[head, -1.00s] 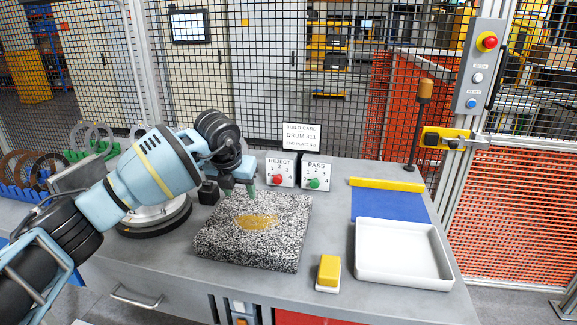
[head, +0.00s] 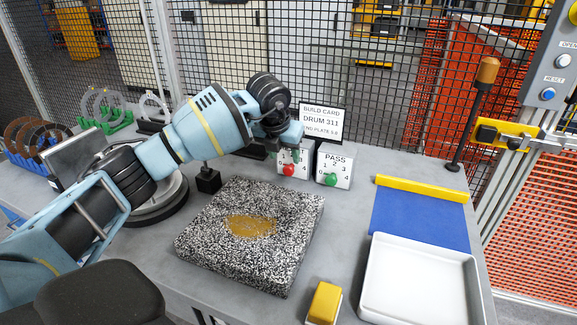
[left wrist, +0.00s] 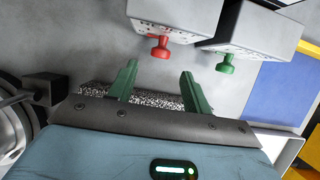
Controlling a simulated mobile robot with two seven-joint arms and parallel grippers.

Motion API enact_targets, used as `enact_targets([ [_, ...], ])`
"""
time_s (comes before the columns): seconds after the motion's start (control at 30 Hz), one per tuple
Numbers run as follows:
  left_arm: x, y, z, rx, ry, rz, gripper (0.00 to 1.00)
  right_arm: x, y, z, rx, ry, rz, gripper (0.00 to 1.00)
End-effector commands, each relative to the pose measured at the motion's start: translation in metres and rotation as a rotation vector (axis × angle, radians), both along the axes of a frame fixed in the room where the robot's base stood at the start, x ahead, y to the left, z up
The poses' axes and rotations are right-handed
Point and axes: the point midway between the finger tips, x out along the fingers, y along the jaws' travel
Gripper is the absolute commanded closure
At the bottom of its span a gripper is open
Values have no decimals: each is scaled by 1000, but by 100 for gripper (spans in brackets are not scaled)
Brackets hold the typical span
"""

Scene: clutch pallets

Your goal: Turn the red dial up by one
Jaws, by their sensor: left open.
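The red dial (head: 289,170) sits on the front of a white counter box (head: 296,157) at the back of the bench. The box's label is mostly hidden behind my left gripper. My left gripper (head: 290,146) is at the upper front of this box in the head view. In the left wrist view, its two green fingers (left wrist: 158,84) are apart and empty, and the red dial (left wrist: 160,48) lies a little beyond them, roughly between their lines. The matching PASS box (head: 335,160) with a green dial (head: 330,180) stands to the right. My right gripper is not seen.
A speckled granite block (head: 240,270) lies in front of the boxes. A build card (head: 323,121) stands behind them. A white tray (head: 420,282), a blue mat (head: 420,218) and a yellow-topped block (head: 325,302) are to the right. A black stand (head: 208,181) is left.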

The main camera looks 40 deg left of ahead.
Motion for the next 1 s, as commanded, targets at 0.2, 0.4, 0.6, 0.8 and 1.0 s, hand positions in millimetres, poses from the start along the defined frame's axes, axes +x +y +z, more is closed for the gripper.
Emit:
enact_targets([
  [0.2,12,2,-33,0,4,-1,51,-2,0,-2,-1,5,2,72],
  [0.4,21,4,-53,0,2,-1,51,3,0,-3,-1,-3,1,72],
  [0.6,23,5,-59,0,1,-1,51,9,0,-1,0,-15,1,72],
  [0.8,23,5,-59,0,1,-1,51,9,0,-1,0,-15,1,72],
  [1.0,23,5,-59,0,0,-1,77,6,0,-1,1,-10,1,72],
])
